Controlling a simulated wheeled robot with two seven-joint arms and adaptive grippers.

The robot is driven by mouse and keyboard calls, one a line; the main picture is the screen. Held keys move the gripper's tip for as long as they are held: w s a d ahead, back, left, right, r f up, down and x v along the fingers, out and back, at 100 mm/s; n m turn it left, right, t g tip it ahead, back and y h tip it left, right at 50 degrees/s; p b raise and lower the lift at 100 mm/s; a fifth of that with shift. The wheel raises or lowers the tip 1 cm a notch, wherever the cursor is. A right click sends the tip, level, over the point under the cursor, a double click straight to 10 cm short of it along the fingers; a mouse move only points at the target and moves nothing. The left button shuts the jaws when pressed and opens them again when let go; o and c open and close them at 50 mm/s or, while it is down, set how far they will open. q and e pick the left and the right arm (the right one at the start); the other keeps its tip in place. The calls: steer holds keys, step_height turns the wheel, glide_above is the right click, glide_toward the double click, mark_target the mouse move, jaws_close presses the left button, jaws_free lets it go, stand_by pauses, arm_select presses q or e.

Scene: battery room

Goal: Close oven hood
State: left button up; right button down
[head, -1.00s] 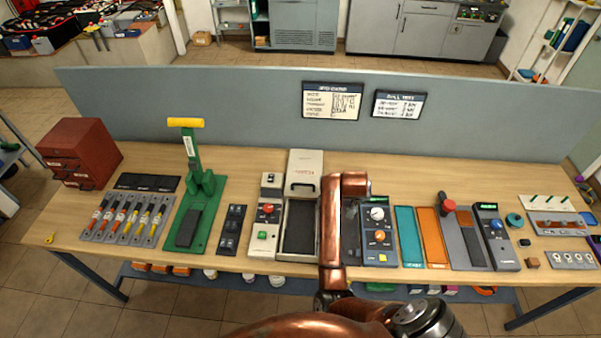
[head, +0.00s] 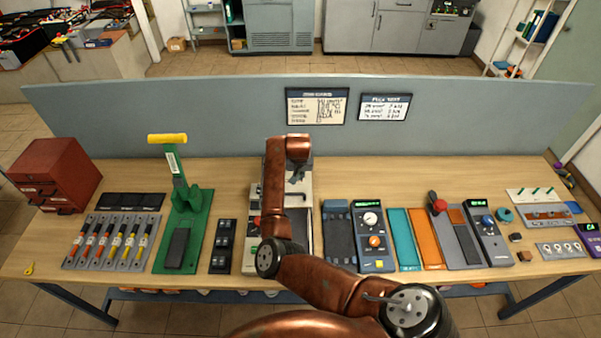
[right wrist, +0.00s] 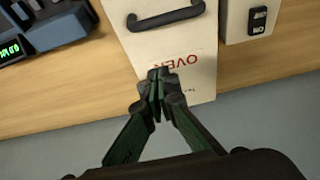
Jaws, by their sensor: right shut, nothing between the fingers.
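The oven hood (head: 306,197) is a cream panel, mostly hidden behind my right arm in the head view. It stands open, with the oven's dark bed (head: 303,230) uncovered in front of it. In the right wrist view the hood (right wrist: 188,86) shows a red OVEN label and a black handle (right wrist: 166,17). My right gripper (right wrist: 157,76) is shut and empty, its tips over the label end of the hood, away from the handle. I cannot tell whether the tips touch the hood. The right gripper also shows in the head view (head: 297,178). My left gripper is not in view.
A control box (right wrist: 246,20) with a switch sits beside the hood. A gauge panel (head: 373,240) and a dark pad (head: 339,235) stand right of the oven. A green lever press (head: 184,225) stands left. A grey partition (head: 220,125) borders the table's back.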

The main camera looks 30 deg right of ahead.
mark_target(299, 190)
steer(key=x, duration=0.3)
steer(key=shift+s+a+f, duration=0.1)
steer(key=shift+f, duration=0.25)
steer(key=shift+s+a+f+p, duration=0.1)
steer(key=shift+s+a+p, duration=0.25)
steer(key=shift+s, duration=0.25)
steer(key=shift+s+a+f+p, duration=0.1)
steer(key=shift+s+a+p, duration=0.25)
steer(key=shift+s, duration=0.3)
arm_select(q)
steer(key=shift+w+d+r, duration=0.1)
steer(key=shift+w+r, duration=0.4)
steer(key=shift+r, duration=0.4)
arm_select(e)
steer(key=shift+s+a+f, duration=0.1)
steer(key=shift+s+f, duration=0.05)
steer(key=shift+s, duration=0.2)
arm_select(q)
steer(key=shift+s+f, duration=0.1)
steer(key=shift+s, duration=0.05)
